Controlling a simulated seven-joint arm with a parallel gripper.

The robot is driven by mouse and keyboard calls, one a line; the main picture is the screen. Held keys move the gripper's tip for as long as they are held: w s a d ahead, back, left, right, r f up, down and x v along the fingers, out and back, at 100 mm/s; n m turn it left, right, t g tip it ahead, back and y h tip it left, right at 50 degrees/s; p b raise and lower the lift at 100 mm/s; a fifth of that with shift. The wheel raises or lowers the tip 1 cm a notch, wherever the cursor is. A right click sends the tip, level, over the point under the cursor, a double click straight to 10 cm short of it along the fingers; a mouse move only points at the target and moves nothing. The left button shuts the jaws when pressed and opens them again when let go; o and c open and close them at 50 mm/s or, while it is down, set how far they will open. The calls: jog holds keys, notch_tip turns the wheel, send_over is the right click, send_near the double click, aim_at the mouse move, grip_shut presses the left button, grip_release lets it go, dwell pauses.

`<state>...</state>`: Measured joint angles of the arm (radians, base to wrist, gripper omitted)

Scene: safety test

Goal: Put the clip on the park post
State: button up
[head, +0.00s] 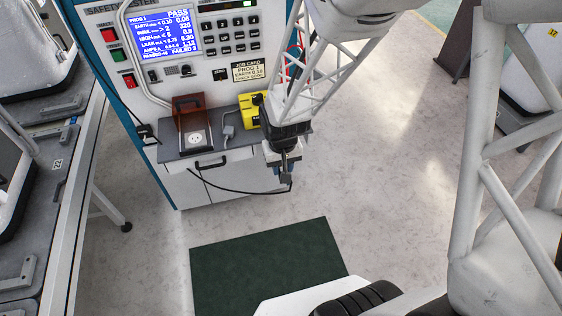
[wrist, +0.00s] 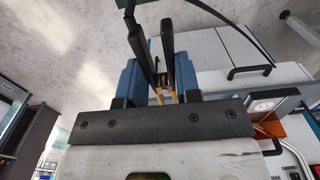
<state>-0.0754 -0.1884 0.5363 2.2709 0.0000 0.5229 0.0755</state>
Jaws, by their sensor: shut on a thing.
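My gripper (head: 284,162) hangs in front of the bench, shut on the dark clip (head: 287,179). The clip is small here, and its exact pose is hard to tell. A black cable (head: 235,191) runs from the clip in a low loop left to the tester's bench front. The black cable (wrist: 240,22) arcs away at the top. A small grey upright piece (head: 228,132) on the bench may be the park post; I cannot tell for sure.
The grey bench top (head: 178,152) carries a socket box with a raised brown lid (head: 187,108) and a yellow box (head: 249,111) close behind my arm. The tester screen (head: 160,35) reads PASS. A green mat (head: 265,263) lies on the open floor.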

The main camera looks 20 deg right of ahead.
jog(key=shift+s, duration=0.7)
jog(key=shift+a, duration=0.1)
